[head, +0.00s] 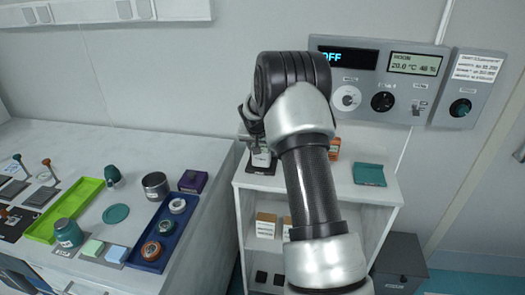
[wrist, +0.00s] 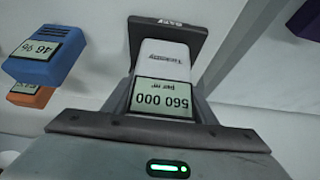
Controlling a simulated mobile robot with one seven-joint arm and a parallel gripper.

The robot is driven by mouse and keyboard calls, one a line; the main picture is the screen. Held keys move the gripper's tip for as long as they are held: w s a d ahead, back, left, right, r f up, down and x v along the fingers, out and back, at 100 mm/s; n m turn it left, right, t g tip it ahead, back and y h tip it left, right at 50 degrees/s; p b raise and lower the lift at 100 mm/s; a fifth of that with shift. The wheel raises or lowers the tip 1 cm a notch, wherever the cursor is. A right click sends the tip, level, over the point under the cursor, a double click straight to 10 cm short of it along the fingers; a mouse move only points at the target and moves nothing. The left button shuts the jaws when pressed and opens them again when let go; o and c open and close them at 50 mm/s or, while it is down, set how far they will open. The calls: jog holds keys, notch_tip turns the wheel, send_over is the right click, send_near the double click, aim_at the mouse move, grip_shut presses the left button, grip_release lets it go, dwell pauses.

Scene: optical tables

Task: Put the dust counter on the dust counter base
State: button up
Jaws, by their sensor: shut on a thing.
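The dust counter (wrist: 164,94) is a white device with a pale display, seen upside down in the wrist view. My gripper (wrist: 165,112) is shut on it, with the dark fingers along its sides. A dark base plate (wrist: 140,40) with a white label lies just beyond and under the counter, and appears to be the dust counter base. In the head view the white counter (head: 261,158) shows below my gripper (head: 257,142), over the dark base (head: 262,169) at the shelf top's left end. I cannot tell whether the counter touches the base.
A blue meter (wrist: 46,57) and an orange one (wrist: 30,95) stand near the counter. A teal pad (head: 369,174) lies on the right of the white shelf unit (head: 345,192). The left table holds a green tray (head: 88,193) and a blue tray (head: 182,225). A control panel hangs behind.

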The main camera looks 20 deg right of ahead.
jog(key=shift+f, duration=0.15)
jog(key=o, duration=1.6)
